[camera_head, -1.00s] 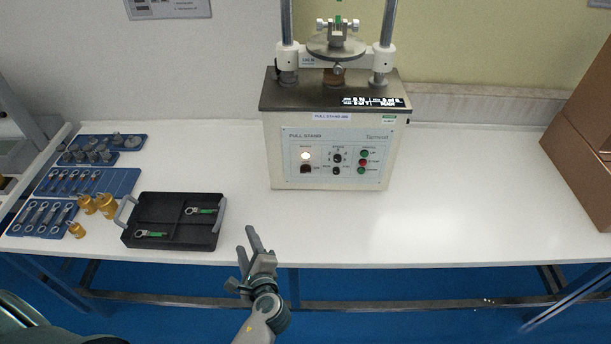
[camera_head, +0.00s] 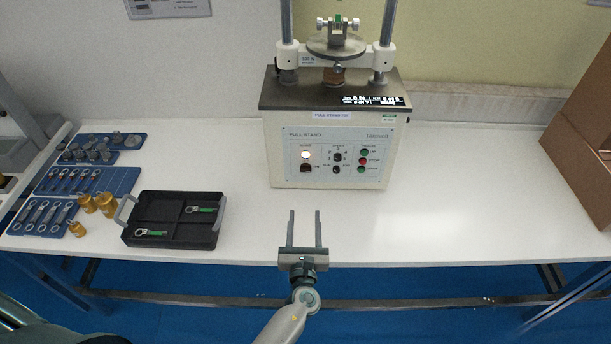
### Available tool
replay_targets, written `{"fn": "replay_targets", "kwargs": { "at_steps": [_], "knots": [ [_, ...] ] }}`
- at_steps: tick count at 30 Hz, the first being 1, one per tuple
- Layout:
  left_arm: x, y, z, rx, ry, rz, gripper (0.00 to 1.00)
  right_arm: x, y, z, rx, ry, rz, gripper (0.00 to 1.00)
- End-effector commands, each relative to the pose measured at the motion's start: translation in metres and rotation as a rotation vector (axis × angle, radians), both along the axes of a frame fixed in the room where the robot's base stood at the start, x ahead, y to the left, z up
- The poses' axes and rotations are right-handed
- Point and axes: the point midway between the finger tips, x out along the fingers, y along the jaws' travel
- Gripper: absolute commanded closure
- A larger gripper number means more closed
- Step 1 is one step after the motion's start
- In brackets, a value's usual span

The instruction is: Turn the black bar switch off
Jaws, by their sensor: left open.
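The pull stand (camera_head: 275,150) stands at the back of the white table, its control panel facing me. On the panel's left, a dark bar-shaped switch (camera_head: 306,168) sits below a lit white lamp (camera_head: 305,155). Two small black selector knobs (camera_head: 337,157) are in the middle column; the exact position of the switch is too small to tell. My left gripper (camera_head: 304,214) is open and empty, with its two fingers pointing at the panel. It is over the table's front part, in front of and apart from the panel. My right gripper is not in view.
Green and red buttons (camera_head: 364,161) are on the panel's right. A black tray (camera_head: 130,238) with green-handled tools lies on the left, beside gold weights (camera_head: 106,203) and blue racks (camera_head: 117,181). A brown box (camera_head: 590,150) stands at far right. The table right of the gripper is clear.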

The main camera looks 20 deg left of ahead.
Motion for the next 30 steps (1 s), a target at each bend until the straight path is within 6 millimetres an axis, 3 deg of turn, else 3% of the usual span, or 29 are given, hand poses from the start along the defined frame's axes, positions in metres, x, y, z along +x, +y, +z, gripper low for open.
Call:
{"fn": "replay_targets", "kwargs": {
  "at_steps": [11,30],
  "knots": [
    [0.032,0.010,0.000,-0.001,-0.002,0.002,0.53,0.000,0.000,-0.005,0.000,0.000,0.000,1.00],
    [0.139,0.040,-0.002,-0.004,-0.002,0.002,0.53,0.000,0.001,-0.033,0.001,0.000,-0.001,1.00]
  ]
}}
